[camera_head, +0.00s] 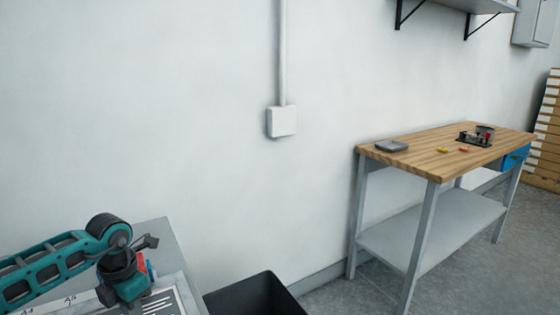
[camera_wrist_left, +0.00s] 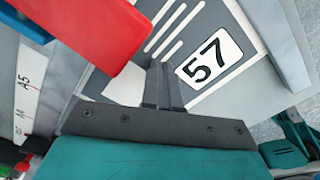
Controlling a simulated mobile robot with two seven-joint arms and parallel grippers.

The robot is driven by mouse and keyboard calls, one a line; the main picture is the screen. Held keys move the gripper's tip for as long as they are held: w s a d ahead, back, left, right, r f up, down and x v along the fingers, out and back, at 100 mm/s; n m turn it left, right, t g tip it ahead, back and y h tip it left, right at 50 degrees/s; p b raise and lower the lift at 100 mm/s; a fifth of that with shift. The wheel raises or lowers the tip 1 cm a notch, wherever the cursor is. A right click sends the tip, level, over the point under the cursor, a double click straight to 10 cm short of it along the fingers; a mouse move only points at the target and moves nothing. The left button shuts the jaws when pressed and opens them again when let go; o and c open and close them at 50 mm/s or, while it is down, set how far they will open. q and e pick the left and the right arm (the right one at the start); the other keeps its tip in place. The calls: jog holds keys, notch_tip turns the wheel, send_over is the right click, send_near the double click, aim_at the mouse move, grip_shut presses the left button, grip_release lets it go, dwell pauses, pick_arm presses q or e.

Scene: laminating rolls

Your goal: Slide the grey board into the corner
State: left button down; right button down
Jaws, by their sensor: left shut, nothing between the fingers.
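A grey board with white stripes and a white label reading 57 (camera_wrist_left: 240,75) lies under my left gripper in the left wrist view. Its striped part (camera_head: 160,302) shows at the bottom left of the head view, partly hidden by my teal arm. My left gripper (camera_wrist_left: 164,72) is shut and empty, its fingertips over the board beside the label; I cannot tell whether they touch it. A light grey raised strip (camera_wrist_left: 282,40) runs at the right of the wrist view. I cannot make out the corner clearly.
A red block (camera_wrist_left: 90,28) is close to the fingers' left. A white scale marked A5 (camera_wrist_left: 27,95) lies further left. A black bin (camera_head: 255,295) stands right of the work surface. A wooden-topped bench (camera_head: 440,160) with small items is further right, along the wall.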

pick_arm(q)
jog(key=shift+w+d, duration=0.1)
jog(key=shift+r+p, duration=0.5)
jog(key=shift+r, duration=0.05)
notch_tip(320, 180, up, 6)
jog(key=p, duration=0.4)
jog(key=shift+f, duration=0.1)
